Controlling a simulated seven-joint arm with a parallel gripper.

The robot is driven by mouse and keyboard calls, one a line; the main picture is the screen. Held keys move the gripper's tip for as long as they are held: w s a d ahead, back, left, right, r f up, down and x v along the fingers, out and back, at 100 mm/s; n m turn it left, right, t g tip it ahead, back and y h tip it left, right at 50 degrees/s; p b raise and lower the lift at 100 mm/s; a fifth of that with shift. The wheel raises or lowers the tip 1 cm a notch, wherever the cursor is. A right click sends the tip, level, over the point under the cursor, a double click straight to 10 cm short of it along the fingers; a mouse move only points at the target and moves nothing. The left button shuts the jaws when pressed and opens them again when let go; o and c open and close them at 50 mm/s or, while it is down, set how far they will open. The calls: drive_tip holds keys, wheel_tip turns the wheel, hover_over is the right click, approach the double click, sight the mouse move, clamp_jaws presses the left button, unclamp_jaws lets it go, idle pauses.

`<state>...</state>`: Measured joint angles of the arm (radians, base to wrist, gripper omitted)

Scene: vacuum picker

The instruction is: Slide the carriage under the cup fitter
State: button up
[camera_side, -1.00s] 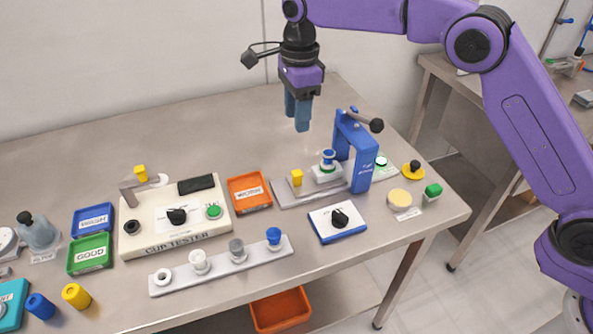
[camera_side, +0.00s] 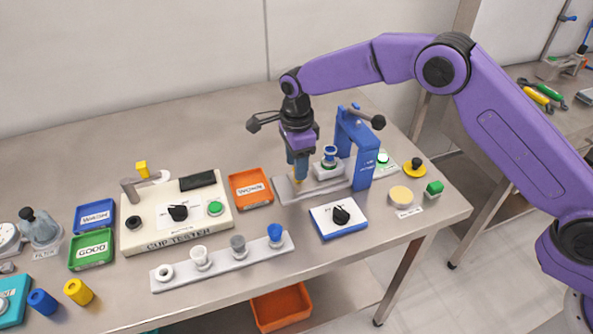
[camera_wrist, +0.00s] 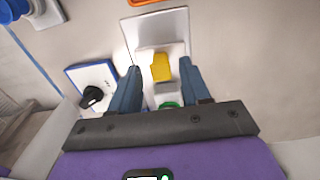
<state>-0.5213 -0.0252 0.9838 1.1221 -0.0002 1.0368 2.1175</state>
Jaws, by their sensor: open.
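The carriage (camera_side: 327,172) is a white block on a grey base plate (camera_side: 296,196), with a blue-and-white piece standing on it and a yellow knob (camera_side: 298,182) at its left. The cup fitter (camera_side: 366,160) is a blue frame with a black-knobbed lever, just right of the carriage. My gripper (camera_side: 298,174) is down at the yellow knob and hides part of it. In the wrist view, my open gripper (camera_wrist: 160,80) has one finger on each side of the yellow knob (camera_wrist: 160,66), with visible gaps. The fitter is not clearly seen there.
A white-and-blue box with a black dial (camera_side: 338,217) stands in front of the base plate. An orange tray (camera_side: 250,188) lies to its left. A rack of cups (camera_side: 222,264) and the cup tester (camera_side: 176,215) are farther left. The bench behind is clear.

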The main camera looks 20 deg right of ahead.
sight(324, 166)
drive_tip(key=shift+f, duration=1.6)
clamp_jaws()
drive_tip(key=shift+d, duration=3.5)
drive_tip(key=shift+c, duration=0.5)
unclamp_jaws()
drive_tip(key=shift+d, duration=0.1)
drive_tip(key=shift+o, duration=0.5)
wheel_tip(324, 166, up, 18)
drive_tip(key=shift+f, duration=0.25)
